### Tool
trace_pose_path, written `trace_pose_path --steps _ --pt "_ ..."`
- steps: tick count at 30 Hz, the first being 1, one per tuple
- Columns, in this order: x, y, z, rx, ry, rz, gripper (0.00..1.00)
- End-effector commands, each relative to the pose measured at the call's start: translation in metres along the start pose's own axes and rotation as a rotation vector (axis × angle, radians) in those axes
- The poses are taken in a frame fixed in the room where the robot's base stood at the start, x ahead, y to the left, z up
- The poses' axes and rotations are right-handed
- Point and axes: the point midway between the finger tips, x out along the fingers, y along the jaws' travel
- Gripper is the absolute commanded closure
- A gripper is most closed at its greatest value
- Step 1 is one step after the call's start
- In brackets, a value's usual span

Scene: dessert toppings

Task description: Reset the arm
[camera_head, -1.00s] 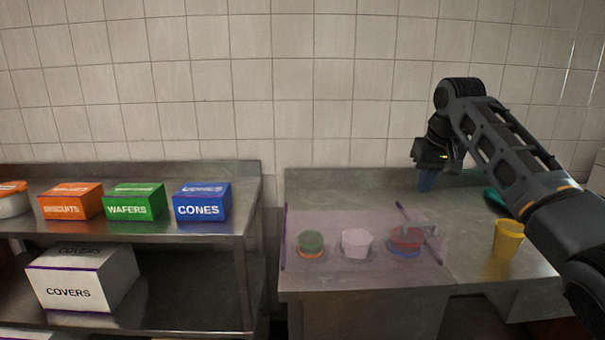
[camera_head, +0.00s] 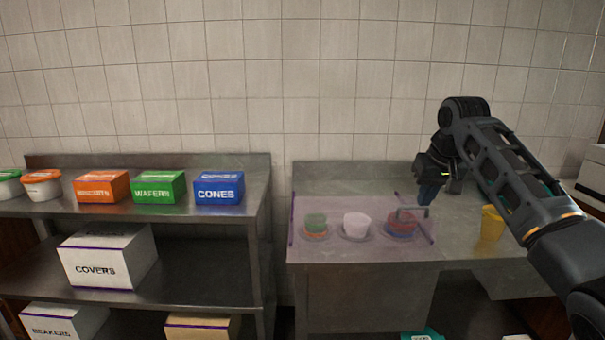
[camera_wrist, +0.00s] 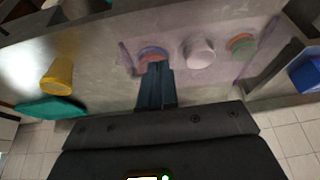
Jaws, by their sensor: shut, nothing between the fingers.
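My gripper (camera_head: 428,200) is above the right part of the metal counter in the head view, fingers pointing down. It holds nothing.
A white cup (camera_head: 356,225) and a green cup (camera_head: 315,222) stand on the mat. A yellow cup (camera_head: 491,224) stands right of my gripper. Cones (camera_head: 219,187), wafers (camera_head: 158,187) and biscuits (camera_head: 101,187) boxes sit on the left shelf.

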Motion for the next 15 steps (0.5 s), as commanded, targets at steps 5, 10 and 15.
trace_pose_path --steps 5,10,15 --pt "0.027 -0.014 0.015 -0.006 0.022 -0.028 1.0" --pt "0.059 -0.032 0.036 -0.011 0.056 -0.063 1.0" --pt "0.102 -0.058 0.073 -0.008 0.108 -0.114 1.0"
